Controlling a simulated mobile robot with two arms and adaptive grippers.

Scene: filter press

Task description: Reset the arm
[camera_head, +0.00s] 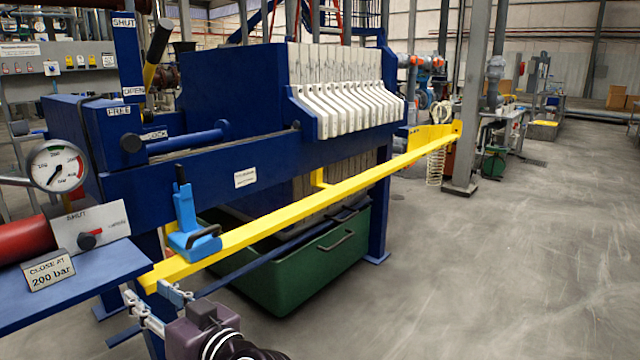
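My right gripper is not in view.
A blue filter press with white plates (345,105) stands behind the bar. A blue bracket with a handle (190,225) sits on the bar. A green bin (300,275) stands below. A gauge (56,166) and a blue shelf (75,285) are at left. The right floor is clear.

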